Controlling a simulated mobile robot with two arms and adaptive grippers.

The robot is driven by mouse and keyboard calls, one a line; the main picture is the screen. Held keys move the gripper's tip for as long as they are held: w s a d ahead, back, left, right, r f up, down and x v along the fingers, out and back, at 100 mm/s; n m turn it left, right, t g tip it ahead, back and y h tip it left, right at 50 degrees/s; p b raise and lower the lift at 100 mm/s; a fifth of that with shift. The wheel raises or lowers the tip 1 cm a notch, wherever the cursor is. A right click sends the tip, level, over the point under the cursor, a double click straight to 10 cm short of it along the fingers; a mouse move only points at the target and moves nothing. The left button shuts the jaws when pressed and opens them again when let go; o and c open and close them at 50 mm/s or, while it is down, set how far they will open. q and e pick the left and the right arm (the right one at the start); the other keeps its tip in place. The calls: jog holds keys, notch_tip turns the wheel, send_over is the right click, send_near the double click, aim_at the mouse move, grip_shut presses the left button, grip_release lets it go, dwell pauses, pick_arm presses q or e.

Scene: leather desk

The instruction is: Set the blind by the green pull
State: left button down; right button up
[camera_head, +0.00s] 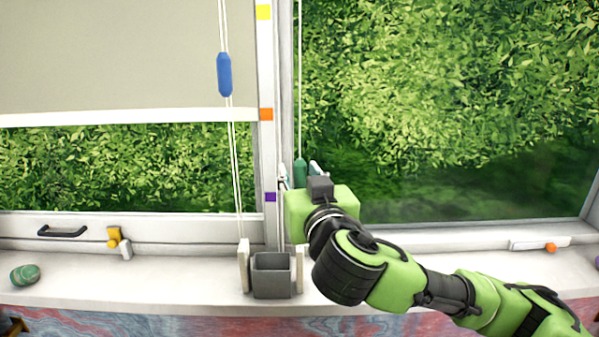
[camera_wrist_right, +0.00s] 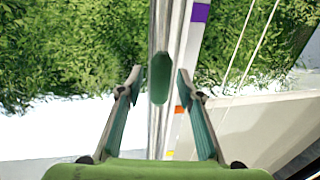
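The green pull (camera_head: 300,172) hangs upright on a thin cord in front of the right window pane, just right of the centre post. My right gripper (camera_head: 300,170) is open, with one finger on each side of the pull. In the right wrist view the green pull (camera_wrist_right: 160,78) shows between the open fingertips (camera_wrist_right: 159,77), with a gap on both sides. The beige blind (camera_head: 120,60) covers the upper left pane; its white bottom bar is level with the orange mark (camera_head: 265,114) on the post. No blind shows over the right pane. My left gripper is not in view.
A blue pull (camera_head: 224,74) hangs on cords left of the post. The post also bears a yellow mark (camera_head: 263,12) and a purple mark (camera_head: 270,197). A grey box (camera_head: 272,276) stands on the sill below my gripper. A green stone-like object (camera_head: 24,275) lies far left.

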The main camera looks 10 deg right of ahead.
grip_shut()
jog(key=shift+r, duration=0.1)
jog(key=shift+r+p, duration=0.35)
jog(key=shift+r, duration=0.15)
notch_tip(320, 180, up, 18)
jog(key=p, duration=1.2)
jog(key=shift+f, duration=0.2)
grip_release()
jog(key=shift+f, duration=0.1)
